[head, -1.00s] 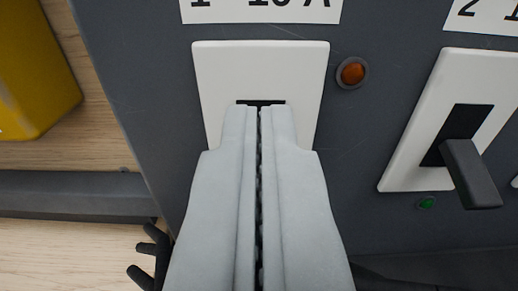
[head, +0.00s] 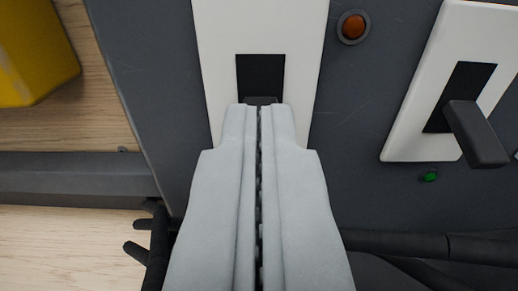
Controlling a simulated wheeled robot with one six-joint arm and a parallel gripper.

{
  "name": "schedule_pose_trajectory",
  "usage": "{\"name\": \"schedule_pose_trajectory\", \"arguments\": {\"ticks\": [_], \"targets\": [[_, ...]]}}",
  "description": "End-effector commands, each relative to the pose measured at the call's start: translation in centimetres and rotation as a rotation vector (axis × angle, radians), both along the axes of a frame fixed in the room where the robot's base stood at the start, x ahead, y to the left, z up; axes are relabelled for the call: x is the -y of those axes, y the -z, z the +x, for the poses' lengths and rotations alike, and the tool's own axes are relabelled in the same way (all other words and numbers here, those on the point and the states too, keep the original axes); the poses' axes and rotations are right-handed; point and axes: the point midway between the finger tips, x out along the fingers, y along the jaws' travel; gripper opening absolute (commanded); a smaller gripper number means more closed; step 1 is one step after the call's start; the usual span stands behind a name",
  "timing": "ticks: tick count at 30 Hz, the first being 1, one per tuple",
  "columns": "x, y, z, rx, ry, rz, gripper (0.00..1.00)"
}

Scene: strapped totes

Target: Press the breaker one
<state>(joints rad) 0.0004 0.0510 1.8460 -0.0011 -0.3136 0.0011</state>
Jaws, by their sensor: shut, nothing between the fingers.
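Breaker one's white plate (head: 220,40) stands on a dark grey panel (head: 150,60). Its black slot (head: 260,76) shows above my gripper's tips. My gripper (head: 259,108) is shut and empty, with its fingertips over the lower part of the slot. A small dark edge of the breaker's lever (head: 261,100) shows right at the fingertips. The rest of the lever is hidden behind the fingers, and I cannot tell whether they touch it. An orange-red lamp (head: 353,26) sits at the plate's upper right.
A second breaker (head: 475,135) with a dark lever pointing down is at the right, with a green lamp (head: 429,176) below it. A yellow object (head: 35,50) is at the left. Black cables (head: 400,243) run along the bottom. A grey bar (head: 70,180) lies at the left.

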Motion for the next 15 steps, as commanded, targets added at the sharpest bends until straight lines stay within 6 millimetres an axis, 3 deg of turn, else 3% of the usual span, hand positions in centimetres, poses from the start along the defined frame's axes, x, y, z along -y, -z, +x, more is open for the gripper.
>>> {"name": "schedule_pose_trajectory", "arguments": {"ticks": [15], "targets": [[0.0, -0.2, -6.2, 0.001, 0.000, 0.000, 0.00]]}}
